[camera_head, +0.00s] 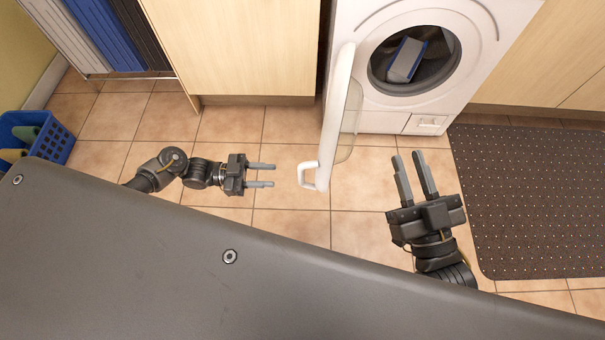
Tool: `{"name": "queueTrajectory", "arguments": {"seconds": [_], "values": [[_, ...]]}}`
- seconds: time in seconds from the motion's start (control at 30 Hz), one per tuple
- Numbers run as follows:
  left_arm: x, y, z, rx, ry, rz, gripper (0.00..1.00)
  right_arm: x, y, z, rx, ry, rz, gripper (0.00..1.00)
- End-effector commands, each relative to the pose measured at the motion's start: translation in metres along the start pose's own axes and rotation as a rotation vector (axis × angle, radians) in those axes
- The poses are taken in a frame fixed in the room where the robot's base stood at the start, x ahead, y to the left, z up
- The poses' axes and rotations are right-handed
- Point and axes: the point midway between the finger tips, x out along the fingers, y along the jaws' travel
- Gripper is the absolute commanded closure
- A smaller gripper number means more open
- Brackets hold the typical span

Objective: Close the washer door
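The white washer (460,30) stands at the top right against the cabinets. Its round opening (413,58) is uncovered, with a blue and light grey item (406,60) inside. The washer door (338,105) stands wide open, swung out toward me on the left of the opening. Its white handle (309,176) is at the near edge. My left gripper (272,175) is open and empty, just left of the handle with a small gap. My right gripper (409,160) is open and empty, to the right of the door and below the washer front.
A dark dotted mat (535,200) lies on the tiled floor at the right. A blue basket (50,138) stands at the far left. Wooden cabinets (235,45) flank the washer.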

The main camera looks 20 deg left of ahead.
Motion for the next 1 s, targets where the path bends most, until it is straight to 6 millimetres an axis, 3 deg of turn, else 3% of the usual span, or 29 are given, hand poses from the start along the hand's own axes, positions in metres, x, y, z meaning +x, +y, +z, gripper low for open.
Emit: {"name": "queueTrajectory", "arguments": {"seconds": [0.5,0.7,1.0], "values": [[0.088,-0.001,0.0,0.001,0.003,0.0,0.63,0.0,0.0,0.001,0.0,-0.005,0.001,0.77],[0.102,-0.001,0.0,0.001,0.0,0.001,0.63,0.0,0.001,0.0,-0.001,0.006,0.003,0.77],[0.104,-0.001,0.0,0.001,-0.001,0.001,0.63,0.0,0.001,0.0,0.0,0.006,0.004,0.77]]}}
